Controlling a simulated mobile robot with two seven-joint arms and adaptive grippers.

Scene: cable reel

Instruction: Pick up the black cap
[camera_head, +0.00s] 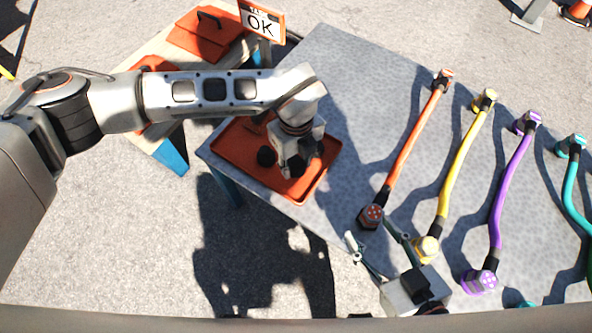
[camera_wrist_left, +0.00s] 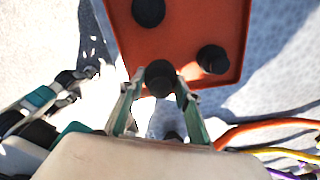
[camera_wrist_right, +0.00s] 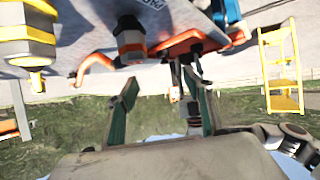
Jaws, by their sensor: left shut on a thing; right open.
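In the left wrist view, a black cap (camera_wrist_left: 160,78) sits between the fingers of my left gripper (camera_wrist_left: 158,92), which is shut on it. The cap is over the near edge of the orange tray. Two other black caps lie in the tray, one at the top (camera_wrist_left: 149,12) and one at the right (camera_wrist_left: 212,59). In the head view my left gripper (camera_head: 291,168) is over the tray and hides most of what it holds. One black cap (camera_head: 266,157) shows beside it. My right gripper (camera_head: 378,254) is open and empty near the orange cable's lower end.
The orange tray (camera_head: 238,165) lies at the grey table's left corner. Orange (camera_head: 408,147), yellow (camera_head: 456,172), purple (camera_head: 508,188) and teal (camera_head: 570,199) cables lie to the right. The table's upper middle is clear.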

